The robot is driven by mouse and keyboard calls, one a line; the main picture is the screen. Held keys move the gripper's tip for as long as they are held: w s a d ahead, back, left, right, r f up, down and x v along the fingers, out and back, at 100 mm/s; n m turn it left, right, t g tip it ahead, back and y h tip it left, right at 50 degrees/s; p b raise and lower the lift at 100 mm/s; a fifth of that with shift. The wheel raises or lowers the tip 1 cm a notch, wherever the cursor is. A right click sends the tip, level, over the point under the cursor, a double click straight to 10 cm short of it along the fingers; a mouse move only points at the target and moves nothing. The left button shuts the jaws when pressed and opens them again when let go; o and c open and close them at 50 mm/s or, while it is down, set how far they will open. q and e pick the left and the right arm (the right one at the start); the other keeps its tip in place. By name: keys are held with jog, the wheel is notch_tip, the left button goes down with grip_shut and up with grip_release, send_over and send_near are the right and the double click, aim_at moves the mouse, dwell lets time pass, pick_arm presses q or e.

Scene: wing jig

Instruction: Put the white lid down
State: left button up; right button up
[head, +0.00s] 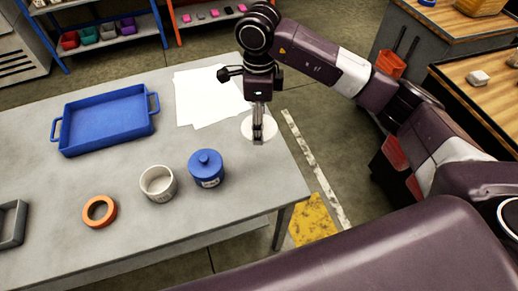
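The white lid (246,127) is a round pale disc near the table's right edge, in line with the papers' lower right corner. My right gripper (258,136) points down over it, with its fingers close together at the lid's middle, and appears shut on it. The fingers hide the lid's centre and any knob. I cannot tell whether the lid touches the table or hangs a little above it. A white open pot (158,184) stands upright on the table without a lid. My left gripper is not in view.
A blue pot with a blue lid (206,168) stands beside the white pot. An orange ring (89,214), a blue tray (102,146) and white papers (196,98) lie on the grey table (60,190). A grey tray (18,224) sits at the left edge.

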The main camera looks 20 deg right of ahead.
aim_at(259, 157)
notch_tip(259, 157, down, 13)
jog(key=shift+f+p, duration=0.1)
jog(key=shift+p, duration=1.05)
jog(key=shift+f, duration=0.1)
jog(key=shift+f, duration=0.15)
jog(key=o, duration=0.9)
jog(key=shift+o, duration=0.2)
